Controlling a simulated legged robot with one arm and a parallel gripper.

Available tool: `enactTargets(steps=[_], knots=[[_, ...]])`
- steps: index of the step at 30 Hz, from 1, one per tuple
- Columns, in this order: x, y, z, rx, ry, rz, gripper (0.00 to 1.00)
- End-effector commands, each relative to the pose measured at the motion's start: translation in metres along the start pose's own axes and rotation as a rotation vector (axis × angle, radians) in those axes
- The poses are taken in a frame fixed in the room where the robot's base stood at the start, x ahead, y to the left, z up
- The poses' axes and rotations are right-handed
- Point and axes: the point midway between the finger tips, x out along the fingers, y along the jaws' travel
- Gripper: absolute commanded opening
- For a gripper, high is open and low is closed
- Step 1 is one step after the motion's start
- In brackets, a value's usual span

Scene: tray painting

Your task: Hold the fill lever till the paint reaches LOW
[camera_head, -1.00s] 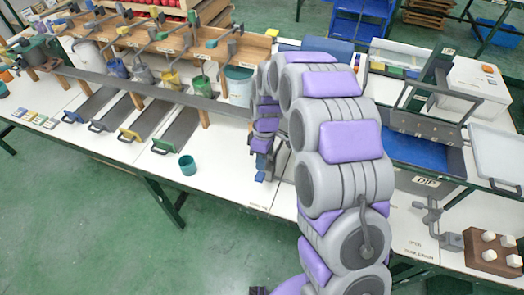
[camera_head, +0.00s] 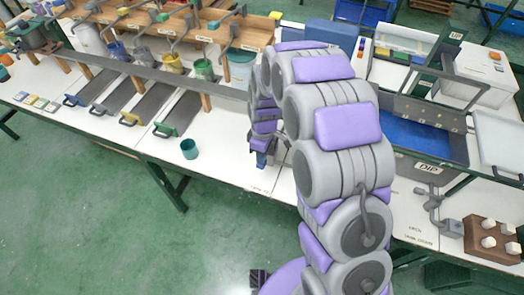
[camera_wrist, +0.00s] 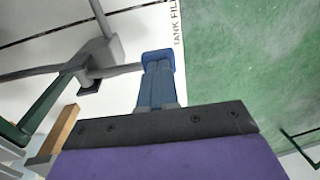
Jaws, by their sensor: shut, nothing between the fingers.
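My gripper (camera_wrist: 155,88) is shut, its dark blue-grey fingers pointing away from the wrist. At their tips is a bright blue end piece (camera_wrist: 158,60), which seems to be the grip of the grey fill lever (camera_wrist: 118,72). The lever comes from a grey bracket (camera_wrist: 92,60) on the left, beside the "TANK FILL" print. The fingers seem to touch the grip from above; I cannot tell for sure. In the head view my arm hides most of the lever. The dip tank (camera_head: 428,166) is at the right with blue paint (camera_head: 415,138) inside. No LOW mark is readable.
A teal cup (camera_head: 189,149) stands near the table's front edge. Several paint cans and grey trays (camera_head: 182,113) are at the left. A drain valve (camera_head: 432,203) and a brown block with white knobs (camera_head: 492,238) are at the right front.

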Motion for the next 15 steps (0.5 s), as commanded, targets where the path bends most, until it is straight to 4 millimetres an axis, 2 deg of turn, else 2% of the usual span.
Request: enactTargets(steps=[15], knots=[[0.032, -0.008, 0.001, -0.001, -0.002, 0.246, 0.0]])
